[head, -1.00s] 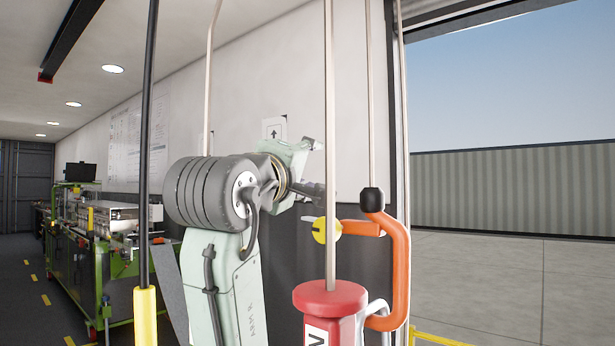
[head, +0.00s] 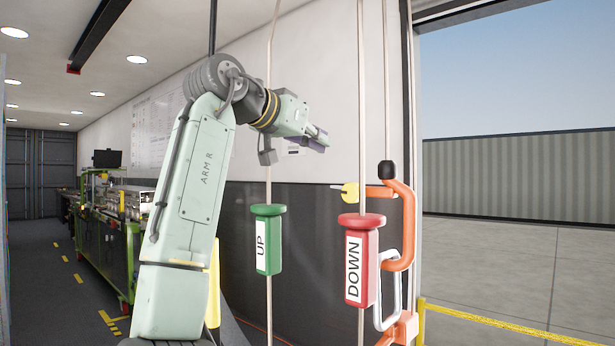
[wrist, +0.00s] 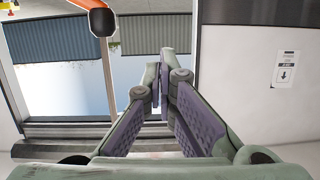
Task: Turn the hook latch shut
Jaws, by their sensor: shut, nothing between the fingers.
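The orange hook-shaped bar (head: 404,225) with a black knob (head: 387,170) stands beside the door opening, right of centre in the head view. I cannot tell which of these parts is the latch's moving piece. My gripper (head: 321,138) is shut and empty, up and left of the knob and apart from it. In the wrist view, the purple-padded fingers (wrist: 162,88) come together, and the black knob (wrist: 102,20) shows at the top, upside down.
A red DOWN handle (head: 362,262) hangs on a cord in front of the disc and orange bar. A green UP handle (head: 266,240) hangs to its left. A yellow rail (head: 480,322) crosses the door opening. A green workbench (head: 105,235) stands far left.

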